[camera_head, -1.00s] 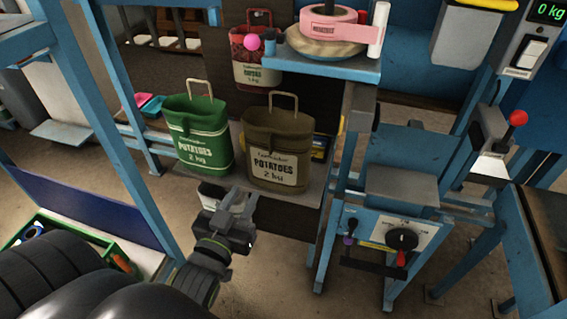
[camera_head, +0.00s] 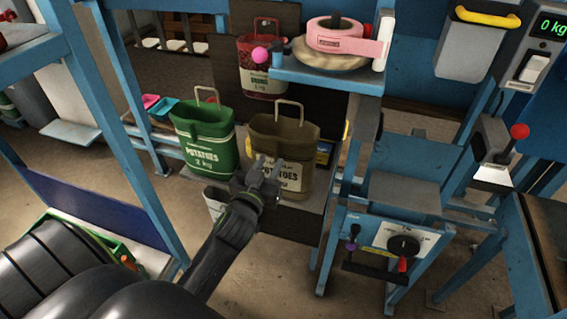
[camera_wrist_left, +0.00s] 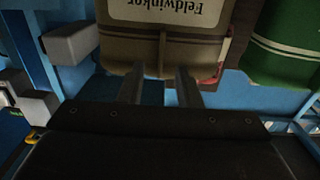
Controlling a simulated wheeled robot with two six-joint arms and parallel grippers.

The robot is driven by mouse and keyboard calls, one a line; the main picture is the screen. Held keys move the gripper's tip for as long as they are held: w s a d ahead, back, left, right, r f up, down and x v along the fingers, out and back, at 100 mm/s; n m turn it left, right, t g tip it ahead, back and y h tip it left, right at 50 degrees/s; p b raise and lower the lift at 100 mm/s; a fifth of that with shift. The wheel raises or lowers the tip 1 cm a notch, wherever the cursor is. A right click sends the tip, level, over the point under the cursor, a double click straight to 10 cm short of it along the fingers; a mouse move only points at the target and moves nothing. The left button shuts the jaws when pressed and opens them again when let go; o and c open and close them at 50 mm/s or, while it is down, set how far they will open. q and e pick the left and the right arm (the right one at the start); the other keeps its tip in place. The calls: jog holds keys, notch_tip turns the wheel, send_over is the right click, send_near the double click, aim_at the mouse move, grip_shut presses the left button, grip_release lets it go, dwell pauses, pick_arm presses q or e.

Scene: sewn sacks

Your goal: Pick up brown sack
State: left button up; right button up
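The brown sack (camera_head: 292,138), labelled potatoes, stands upright on a low shelf with its wire-like handle (camera_head: 289,106) raised. My left gripper (camera_head: 265,168) is in front of the sack's lower front and hides part of its label. In the left wrist view the brown sack (camera_wrist_left: 190,52) fills the upper middle, upside down. There the two fingers of my left gripper (camera_wrist_left: 160,85) are apart with nothing held between them; whether they touch the sack I cannot tell. My right gripper is not in view.
A green potato sack (camera_head: 203,138) stands close on the left of the brown one. A red sack (camera_head: 262,75) is behind. A blue shelf with pink tape (camera_head: 335,36) overhangs at the upper right. A blue machine with levers (camera_head: 385,240) stands to the right.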

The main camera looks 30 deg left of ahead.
aim_at(275, 154)
pick_arm(q)
jog(key=x, duration=0.3)
jog(key=shift+w+a, duration=0.1)
jog(key=shift+w, duration=0.1)
grip_shut()
